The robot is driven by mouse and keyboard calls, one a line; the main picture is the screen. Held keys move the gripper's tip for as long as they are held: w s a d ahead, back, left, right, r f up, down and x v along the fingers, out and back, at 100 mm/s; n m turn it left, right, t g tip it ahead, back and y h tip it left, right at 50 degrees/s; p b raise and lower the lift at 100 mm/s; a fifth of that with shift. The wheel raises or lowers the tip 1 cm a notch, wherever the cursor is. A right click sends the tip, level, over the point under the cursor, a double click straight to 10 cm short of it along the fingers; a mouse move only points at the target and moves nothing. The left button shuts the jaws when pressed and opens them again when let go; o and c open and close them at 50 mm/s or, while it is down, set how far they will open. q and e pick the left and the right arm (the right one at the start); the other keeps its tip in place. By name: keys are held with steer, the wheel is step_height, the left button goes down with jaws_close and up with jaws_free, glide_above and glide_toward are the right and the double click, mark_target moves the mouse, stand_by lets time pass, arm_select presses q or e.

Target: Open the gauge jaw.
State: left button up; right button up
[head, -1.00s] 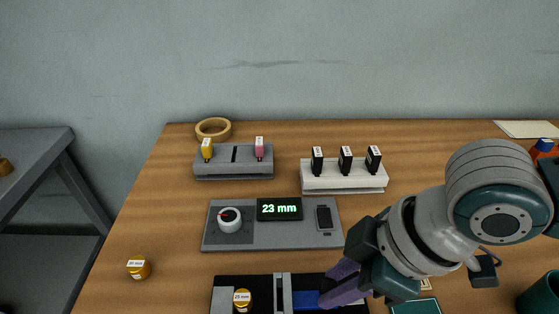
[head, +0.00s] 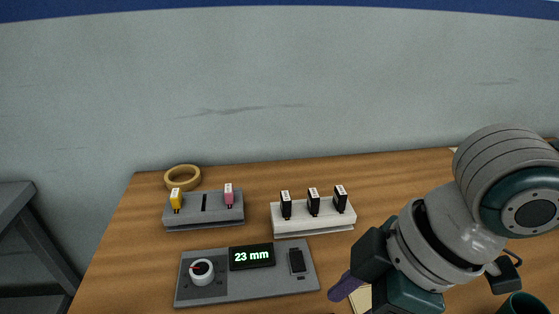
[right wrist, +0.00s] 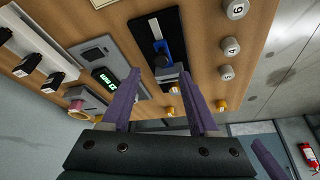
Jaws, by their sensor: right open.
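The gauge, a black base (right wrist: 171,22) with a grey bar and a blue jaw piece (right wrist: 163,49), shows in the right wrist view, beyond my fingertips. It is outside the head view now. My right gripper (right wrist: 162,75) is open, its two purple fingers apart with nothing between them. In the head view one purple finger (head: 345,287) shows just right of the grey console. I cannot tell how wide the gauge jaw stands.
The grey console (head: 215,290) carries a white knob (head: 202,271). Behind it stand a grey rack (head: 190,220) with yellow and pink tags, a white rack (head: 330,222) with black tags, and a tape ring (head: 182,177). Brass cylinders (right wrist: 174,90) sit near the gauge.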

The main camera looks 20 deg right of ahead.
steer(key=shift+v, duration=1.8)
